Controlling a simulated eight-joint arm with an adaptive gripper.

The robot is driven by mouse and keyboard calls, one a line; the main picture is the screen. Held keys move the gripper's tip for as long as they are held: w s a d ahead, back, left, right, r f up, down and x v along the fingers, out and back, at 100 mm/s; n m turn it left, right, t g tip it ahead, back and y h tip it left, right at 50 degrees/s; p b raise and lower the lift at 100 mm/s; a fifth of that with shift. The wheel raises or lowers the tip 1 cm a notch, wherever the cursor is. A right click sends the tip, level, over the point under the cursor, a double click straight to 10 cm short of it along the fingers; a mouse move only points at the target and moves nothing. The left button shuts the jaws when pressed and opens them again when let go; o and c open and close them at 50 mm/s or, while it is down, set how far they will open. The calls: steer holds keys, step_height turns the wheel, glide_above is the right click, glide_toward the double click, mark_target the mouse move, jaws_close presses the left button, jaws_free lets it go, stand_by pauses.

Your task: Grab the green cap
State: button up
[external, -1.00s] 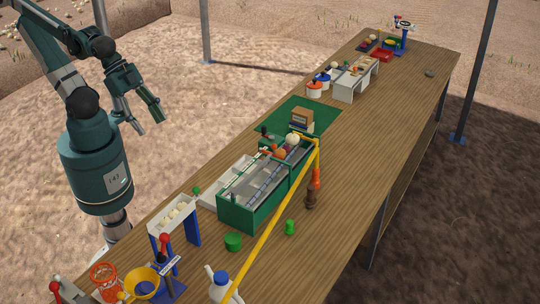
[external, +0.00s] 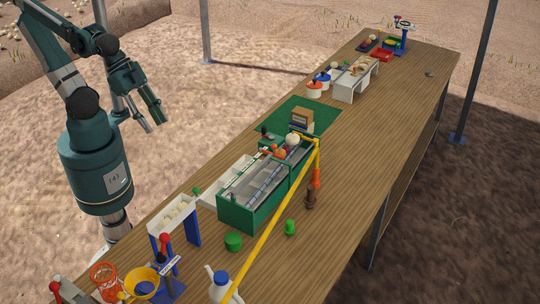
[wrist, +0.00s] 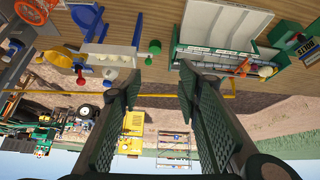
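A small green cap-like piece (external: 290,228) stands on the wooden table in the external view, to the right of the yellow bar. A wider, round green piece (external: 233,242) stands to the left of that bar, in front of the green-sided box. I cannot tell for certain which is the green cap. A green piece (wrist: 154,47) also shows in the wrist view, beyond my fingers. My gripper (external: 157,128) hangs in the air left of the table, well apart from both pieces. In the wrist view my gripper (wrist: 158,82) has its fingers wide apart with nothing between them.
The green-sided box (external: 238,216) stands mid-table. A yellow bar (external: 268,236) slants across the table beside it. A white tray on blue legs (external: 174,217), a yellow funnel (external: 142,281) and a white-and-blue jug (external: 219,286) are at the near end. The table's right side is mostly clear.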

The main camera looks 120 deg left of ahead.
steer(key=w+a+r+n+g, duration=0.2)
steer(key=w+n, duration=0.4)
steer(key=w, duration=0.7)
steer(key=n+g, duration=0.5)
steer(key=n, duration=1.1)
glide_above(290, 222)
step_height(290, 222, down, 30)
steer(key=shift+s+r+b, duration=0.15)
steer(key=shift+r+b, duration=0.05)
steer(key=shift+b, duration=0.1)
steer(key=shift+f, duration=0.3)
steer(key=shift+f, duration=1.3)
